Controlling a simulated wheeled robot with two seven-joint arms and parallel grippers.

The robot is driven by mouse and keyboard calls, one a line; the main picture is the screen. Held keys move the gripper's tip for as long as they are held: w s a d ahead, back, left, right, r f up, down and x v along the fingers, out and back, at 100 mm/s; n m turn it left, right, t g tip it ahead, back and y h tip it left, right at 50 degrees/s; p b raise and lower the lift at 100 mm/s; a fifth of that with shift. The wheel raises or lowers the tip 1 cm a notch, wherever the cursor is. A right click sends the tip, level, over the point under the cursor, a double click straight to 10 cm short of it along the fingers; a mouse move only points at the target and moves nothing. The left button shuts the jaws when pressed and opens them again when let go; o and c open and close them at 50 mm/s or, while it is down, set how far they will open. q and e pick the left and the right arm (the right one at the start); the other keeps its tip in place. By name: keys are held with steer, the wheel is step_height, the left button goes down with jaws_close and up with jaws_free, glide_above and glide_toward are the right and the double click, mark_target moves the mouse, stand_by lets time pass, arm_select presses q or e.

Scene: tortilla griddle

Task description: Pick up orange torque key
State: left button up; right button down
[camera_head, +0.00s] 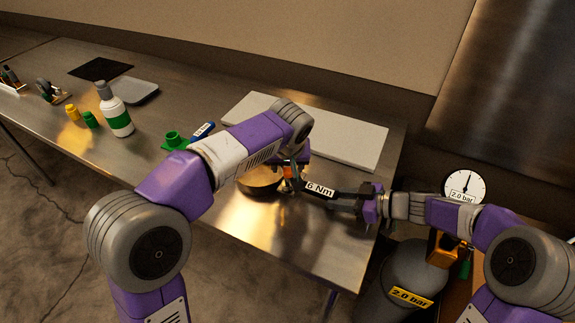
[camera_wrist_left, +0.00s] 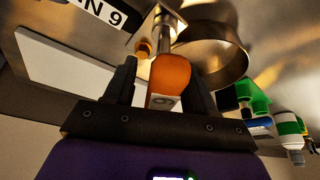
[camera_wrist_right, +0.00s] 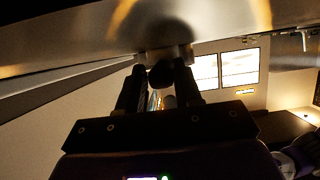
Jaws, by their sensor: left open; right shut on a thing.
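An orange handle, which looks like the orange torque key (camera_head: 289,172), is by the left gripper at the middle of the head view. In the left wrist view the orange handle (camera_wrist_left: 171,74) sits between the spread fingers, with a metal shaft beyond it. My left gripper (camera_wrist_left: 160,85) is open around it. In the right wrist view a dark round end (camera_wrist_right: 161,76) is between the fingertips. I cannot tell whether bar and orange handle are joined.
A round metal pan (camera_head: 258,182) lies beside the left gripper. A white board (camera_head: 345,138) lies behind. A green part (camera_head: 174,140), a bottle (camera_head: 116,112) and small jars stand left. A tank (camera_head: 412,270) and gauge (camera_head: 464,186) are right. The table front is clear.

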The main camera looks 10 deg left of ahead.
arm_select(q)
steer(key=shift+c, duration=0.3)
jaws_close()
step_height(320, 180, up, 10)
steer(key=shift+r, duration=0.1)
stand_by(0.3)
arm_select(e)
steer(key=c, duration=1.4)
jaws_free()
jaws_close()
